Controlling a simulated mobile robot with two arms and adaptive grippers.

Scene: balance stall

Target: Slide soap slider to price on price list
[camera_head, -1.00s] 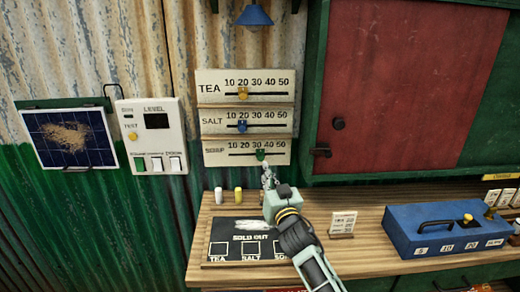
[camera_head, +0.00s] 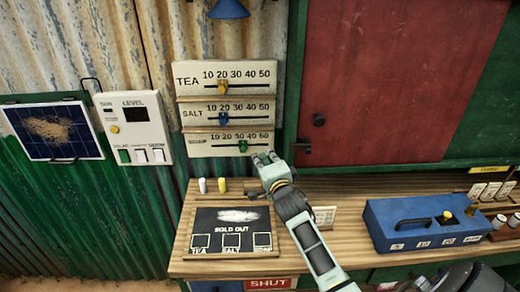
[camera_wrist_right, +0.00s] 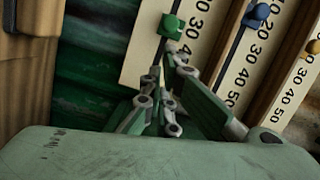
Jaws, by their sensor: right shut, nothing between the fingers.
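The green soap slider (camera_head: 242,147) sits on the lowest price board (camera_head: 200,150), close to the 30 mark. It also shows in the right wrist view (camera_wrist_right: 172,27), beside the 30. My right gripper (camera_head: 266,156) is shut and empty, just right of and below the slider. In the wrist view its fingertips (camera_wrist_right: 165,70) are close to the slider, with a small gap visible. The price list card (camera_head: 326,215) stands on the counter, partly hidden behind my right arm; its print is too small to read.
The tea slider (camera_head: 222,87) and salt slider (camera_head: 223,119) are on the boards above. A sold-out board (camera_head: 206,217), a blue cash box (camera_head: 385,238) and small white and yellow pieces are on the counter (camera_head: 360,182). A red shutter (camera_head: 385,80) is at the right.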

